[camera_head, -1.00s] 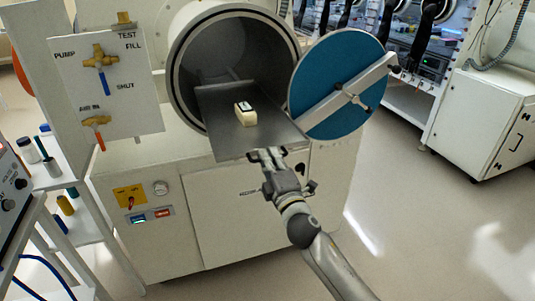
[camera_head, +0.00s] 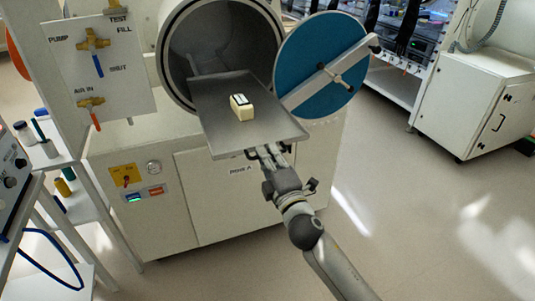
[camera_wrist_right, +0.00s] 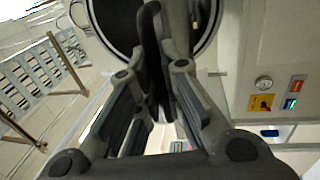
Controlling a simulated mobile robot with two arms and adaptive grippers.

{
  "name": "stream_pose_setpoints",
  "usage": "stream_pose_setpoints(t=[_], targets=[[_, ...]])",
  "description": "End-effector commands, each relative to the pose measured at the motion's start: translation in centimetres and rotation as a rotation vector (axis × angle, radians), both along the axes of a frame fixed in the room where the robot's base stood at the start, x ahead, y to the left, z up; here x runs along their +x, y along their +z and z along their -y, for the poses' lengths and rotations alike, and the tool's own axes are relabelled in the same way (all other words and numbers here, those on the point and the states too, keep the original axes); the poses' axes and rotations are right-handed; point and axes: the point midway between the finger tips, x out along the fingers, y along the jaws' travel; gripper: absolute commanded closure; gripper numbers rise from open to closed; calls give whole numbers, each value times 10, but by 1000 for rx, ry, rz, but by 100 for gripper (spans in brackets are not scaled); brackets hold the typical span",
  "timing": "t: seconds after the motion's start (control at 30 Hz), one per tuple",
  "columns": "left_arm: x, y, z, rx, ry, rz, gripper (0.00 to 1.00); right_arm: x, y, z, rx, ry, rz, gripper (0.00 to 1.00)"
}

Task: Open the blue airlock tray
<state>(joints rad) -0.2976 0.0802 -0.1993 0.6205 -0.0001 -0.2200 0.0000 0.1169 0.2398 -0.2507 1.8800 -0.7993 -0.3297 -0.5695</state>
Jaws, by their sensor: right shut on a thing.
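The airlock tray (camera_head: 226,104) is a flat grey metal sheet that extends out of the round grey airlock chamber (camera_head: 214,40). A small cream-coloured block with a dark-and-white top (camera_head: 242,108) lies on it. The round blue airlock door (camera_head: 318,62) stands swung open to the right, with a grey bar across it. My right gripper (camera_head: 269,152) is at the tray's front edge and shut on it; the fingertips are partly hidden under the edge. In the right wrist view my right gripper's fingers (camera_wrist_right: 160,50) are close together, with the dark chamber opening behind. My left gripper is not in view.
A white panel with yellow valves (camera_head: 95,70) stands left of the chamber. The white cabinet (camera_head: 230,200) is below the tray. A shelf with bottles (camera_head: 50,150) is at the far left. Open floor (camera_head: 420,230) lies to the right.

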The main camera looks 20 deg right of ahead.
Motion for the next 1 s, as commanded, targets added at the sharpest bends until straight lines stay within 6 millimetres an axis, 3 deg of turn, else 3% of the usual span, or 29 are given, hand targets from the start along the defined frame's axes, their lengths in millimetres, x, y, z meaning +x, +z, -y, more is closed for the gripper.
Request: stream_pose_setpoints(t=[0.1,0.13,0.3,0.67,0.83,1.0], targets=[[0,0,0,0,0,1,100,-1,-4,-1,0,1,-7,100],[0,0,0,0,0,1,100,-1,-4,-1,0,1,-7,89],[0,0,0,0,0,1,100,-1,-3,-1,0,1,-6,69],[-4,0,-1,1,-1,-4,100,-3,-3,0,0,1,-4,69],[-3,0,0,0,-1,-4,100,-22,-7,0,0,1,-6,69],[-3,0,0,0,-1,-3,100,-53,-13,1,1,0,-7,69]])
